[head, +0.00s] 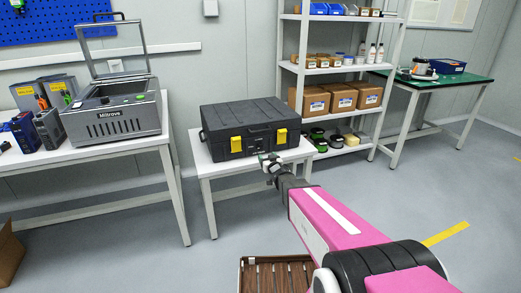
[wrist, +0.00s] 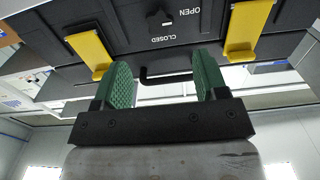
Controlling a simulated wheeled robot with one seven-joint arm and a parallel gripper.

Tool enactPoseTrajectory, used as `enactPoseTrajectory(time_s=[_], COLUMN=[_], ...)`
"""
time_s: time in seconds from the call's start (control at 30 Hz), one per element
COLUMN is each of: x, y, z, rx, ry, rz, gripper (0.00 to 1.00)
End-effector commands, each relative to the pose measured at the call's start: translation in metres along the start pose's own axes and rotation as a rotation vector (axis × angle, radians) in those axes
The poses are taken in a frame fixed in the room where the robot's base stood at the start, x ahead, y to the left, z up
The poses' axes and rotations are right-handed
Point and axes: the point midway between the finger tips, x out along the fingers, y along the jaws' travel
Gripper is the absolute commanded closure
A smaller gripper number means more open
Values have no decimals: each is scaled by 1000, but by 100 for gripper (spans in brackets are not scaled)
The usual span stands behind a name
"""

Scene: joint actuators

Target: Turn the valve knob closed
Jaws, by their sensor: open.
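The valve knob (wrist: 160,18) is a small dark knob on the front of a black case (head: 235,115). In the wrist view it sits between the white words OPEN and CLOSED; which way it points is too small to tell. My gripper (wrist: 165,68) is open, its two green ridged pads apart with nothing between them. The knob lies beyond the fingertips, roughly in line with the gap, and is not touched. In the head view my gripper (head: 268,160) is in front of the case's lower right front; the knob cannot be made out there.
Two yellow latches (wrist: 90,50) (wrist: 250,28) flank the knob, and a black handle (wrist: 165,75) shows between the fingers. The case stands on a white table (head: 205,170). A shelf rack (head: 283,65) stands to the right and a grey Miltrove machine (head: 112,112) to the left.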

Motion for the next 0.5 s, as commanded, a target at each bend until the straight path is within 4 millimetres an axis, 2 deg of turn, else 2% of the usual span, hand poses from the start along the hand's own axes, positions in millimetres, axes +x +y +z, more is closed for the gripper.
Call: enactPoseTrajectory(time_s=[0.5], x=[84], y=[1], z=[1], rx=[0], ry=[-1], rz=[2], gripper=[34])
